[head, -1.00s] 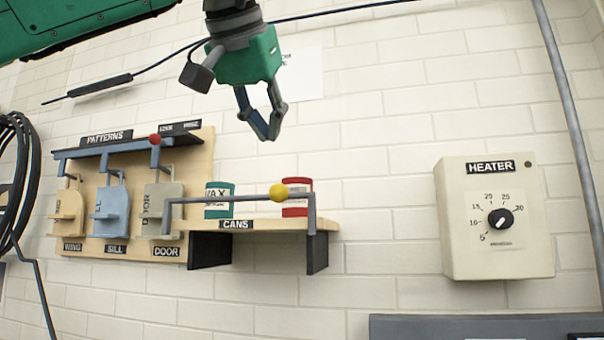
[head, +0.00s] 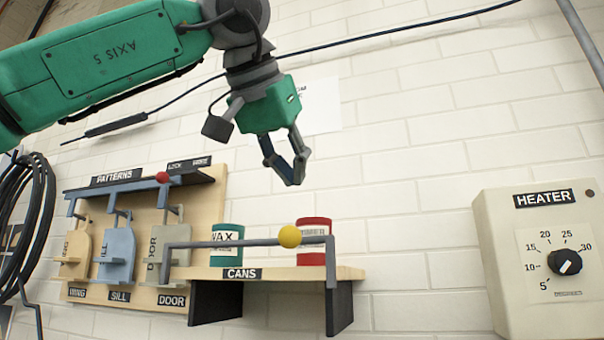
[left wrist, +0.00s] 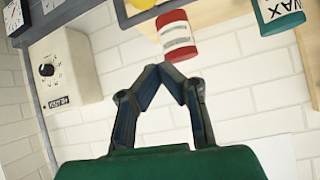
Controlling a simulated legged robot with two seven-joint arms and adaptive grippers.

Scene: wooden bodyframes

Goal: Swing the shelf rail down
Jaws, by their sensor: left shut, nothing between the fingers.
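The shelf rail (head: 222,245) is a grey bar with a yellow ball (head: 290,237) on it. It runs level across the front of the cans shelf (head: 300,274), in front of a green wax can (head: 226,244) and a red can (head: 315,228). My left gripper (head: 296,184) is shut and empty, pointing down, above the shelf and apart from the rail. In the left wrist view its fingertips (left wrist: 165,68) meet below the red can (left wrist: 176,36). My right gripper is not in view.
A pattern board (head: 120,272) with hanging patterns and a red-balled bar (head: 162,177) is left of the shelf. A heater box (head: 540,262) is on the right wall. Coiled cable (head: 28,215) hangs far left. The wall between shelf and heater is clear.

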